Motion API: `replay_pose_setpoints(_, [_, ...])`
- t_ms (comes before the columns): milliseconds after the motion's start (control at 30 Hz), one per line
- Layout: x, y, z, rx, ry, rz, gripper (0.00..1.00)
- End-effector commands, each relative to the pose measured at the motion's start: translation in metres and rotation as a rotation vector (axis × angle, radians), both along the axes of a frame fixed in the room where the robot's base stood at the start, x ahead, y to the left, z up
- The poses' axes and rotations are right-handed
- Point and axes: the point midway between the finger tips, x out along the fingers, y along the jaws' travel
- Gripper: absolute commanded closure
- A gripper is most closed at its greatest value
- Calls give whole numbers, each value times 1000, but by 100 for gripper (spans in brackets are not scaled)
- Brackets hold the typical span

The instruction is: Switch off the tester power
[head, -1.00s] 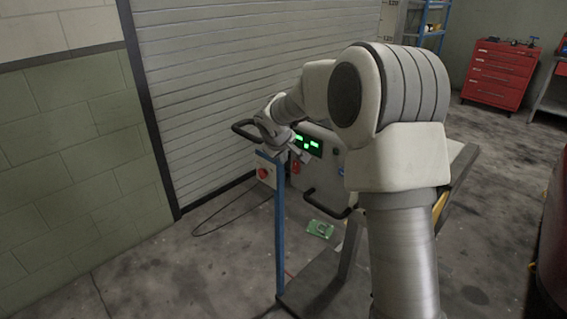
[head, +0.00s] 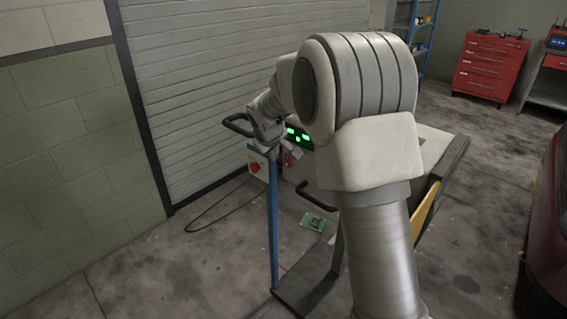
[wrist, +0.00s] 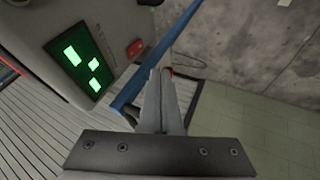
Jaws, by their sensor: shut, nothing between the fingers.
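The tester cabinet (wrist: 112,20) fills the upper left of the wrist view, with its lit green display (wrist: 85,62) and a red control (wrist: 134,48) on its face. In the head view the display (head: 297,136) is partly covered by my arm. A small grey box left of the blue post carries a red knob (head: 254,168); another red part (head: 287,159) sits on the cabinet front. My gripper (wrist: 160,73) is shut and empty, beside the blue post (wrist: 160,54). A bit of red shows behind its fingertips, mostly hidden; I cannot tell whether they touch it.
The cart has black handles (head: 317,196) and a dark base (head: 302,292). A black cable (head: 205,226) lies on the floor by the roller shutter (head: 195,80). A green item (head: 312,221) shows near the cart. A red tool chest (head: 488,67) stands at the back right.

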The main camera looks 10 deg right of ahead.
Motion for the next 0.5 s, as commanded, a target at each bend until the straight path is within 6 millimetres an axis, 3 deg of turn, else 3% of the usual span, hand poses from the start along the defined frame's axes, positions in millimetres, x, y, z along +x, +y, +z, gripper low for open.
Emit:
replay_pose_setpoints(333, [0, 0, -1, 1, 1, 0, 100])
replay_pose_setpoints(500, [7, -2, -11, 0, 1, 0, 100])
